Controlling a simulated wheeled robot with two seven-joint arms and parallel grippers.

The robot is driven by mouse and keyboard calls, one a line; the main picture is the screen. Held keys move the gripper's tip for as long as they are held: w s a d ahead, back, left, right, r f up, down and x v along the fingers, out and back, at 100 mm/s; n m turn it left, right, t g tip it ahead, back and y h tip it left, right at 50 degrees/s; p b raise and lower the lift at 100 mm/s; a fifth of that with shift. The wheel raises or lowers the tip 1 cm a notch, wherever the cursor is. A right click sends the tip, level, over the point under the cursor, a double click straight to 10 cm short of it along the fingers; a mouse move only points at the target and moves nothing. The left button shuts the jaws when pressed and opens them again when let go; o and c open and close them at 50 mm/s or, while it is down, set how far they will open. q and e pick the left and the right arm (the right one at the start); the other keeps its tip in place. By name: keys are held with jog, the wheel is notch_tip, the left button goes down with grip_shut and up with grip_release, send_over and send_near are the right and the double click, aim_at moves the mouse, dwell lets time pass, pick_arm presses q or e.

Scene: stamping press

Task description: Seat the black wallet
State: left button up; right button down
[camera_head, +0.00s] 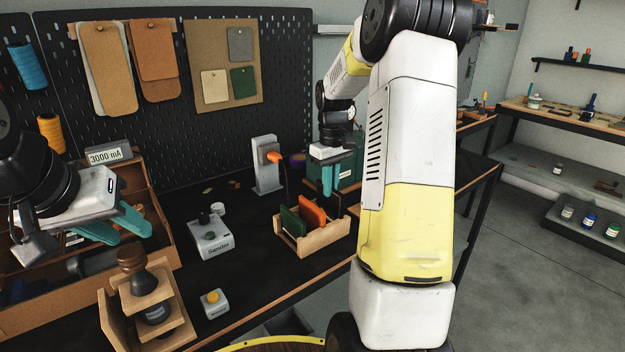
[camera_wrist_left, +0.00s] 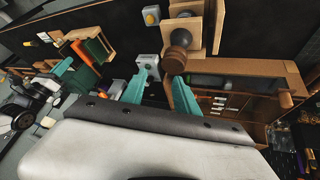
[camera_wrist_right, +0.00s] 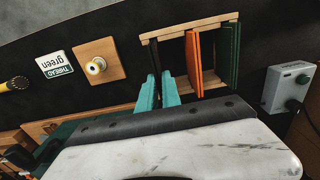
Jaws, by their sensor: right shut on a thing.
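My right gripper (camera_wrist_right: 160,92) is shut, its teal fingers close together at the left end of the wooden rack (camera_wrist_right: 190,26). A thin dark edge between the fingertips, running along the rack's end, appears to be the black wallet (camera_wrist_right: 155,58); it blends into the dark table, and I cannot tell how deep it sits. In the head view this gripper (camera_head: 331,178) hangs above and right of the rack; the wallet is not clear there. An orange wallet (camera_head: 312,212) and a green wallet (camera_head: 291,222) stand upright in the rack. My left gripper (camera_wrist_left: 160,92) is open and empty.
A wooden press stand (camera_head: 120,318) with a round brown knob is at front left, near a yellow-button box (camera_head: 214,303). A grey device (camera_head: 211,240) stands left of the rack. A thread spool (camera_wrist_right: 96,66) sits on a wooden block near my right gripper.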

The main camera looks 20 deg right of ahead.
jog(key=shift+f, duration=1.4)
jog(key=shift+f, duration=0.2)
jog(key=c, duration=1.5)
grip_release()
jog(key=shift+o, duration=0.2)
jog(key=shift+r, duration=3.9)
